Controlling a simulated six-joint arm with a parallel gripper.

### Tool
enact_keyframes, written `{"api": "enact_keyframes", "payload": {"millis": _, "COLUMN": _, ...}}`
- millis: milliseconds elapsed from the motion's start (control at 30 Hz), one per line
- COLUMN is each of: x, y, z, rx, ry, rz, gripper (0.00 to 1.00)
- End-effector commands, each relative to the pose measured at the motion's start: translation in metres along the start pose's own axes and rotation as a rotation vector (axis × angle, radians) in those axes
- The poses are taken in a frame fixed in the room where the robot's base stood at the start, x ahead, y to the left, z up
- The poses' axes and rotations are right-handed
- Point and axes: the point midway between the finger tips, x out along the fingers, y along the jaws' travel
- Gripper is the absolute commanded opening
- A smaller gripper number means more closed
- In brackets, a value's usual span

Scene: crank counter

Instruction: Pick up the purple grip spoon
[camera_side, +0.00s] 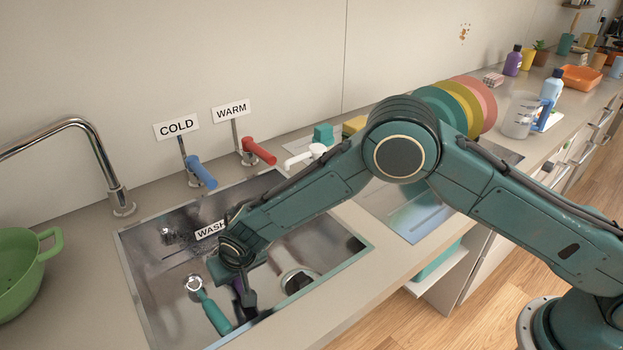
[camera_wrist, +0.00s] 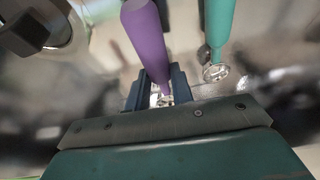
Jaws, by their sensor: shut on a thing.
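The purple grip spoon (camera_wrist: 148,45) is in the wrist view, its purple handle running up from between my jaws to the top edge. My gripper (camera_wrist: 160,90) is shut on it near the lower end of the handle; the metal part below is mostly hidden by the jaws. In the side view my gripper (camera_side: 244,296) reaches down into the sink, and a bit of purple (camera_side: 237,284) shows at its fingers. I cannot tell whether the spoon still touches the sink floor.
A teal-handled utensil (camera_side: 214,312) lies in the sink close left of my gripper; it also shows in the wrist view (camera_wrist: 218,30). A round dark-and-white item (camera_side: 298,280) lies to the right. The sink rim (camera_side: 345,262) surrounds them. A green colander (camera_side: 25,270) stands left.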

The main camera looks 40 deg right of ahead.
Motion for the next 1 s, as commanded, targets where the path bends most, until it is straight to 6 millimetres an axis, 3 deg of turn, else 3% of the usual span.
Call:
{"api": "enact_keyframes", "payload": {"millis": 200, "x": -0.033, "y": 0.000, "z": -0.014, "rx": 0.001, "ry": 0.002, "rz": -0.002, "gripper": 0.01}}
{"api": "enact_keyframes", "payload": {"millis": 433, "x": -0.058, "y": 0.000, "z": -0.024, "rx": 0.000, "ry": 0.001, "rz": -0.002, "gripper": 0.01}}
{"api": "enact_keyframes", "payload": {"millis": 1000, "x": -0.065, "y": 0.000, "z": -0.027, "rx": 0.000, "ry": 0.000, "rz": 0.000, "gripper": 0.01}}
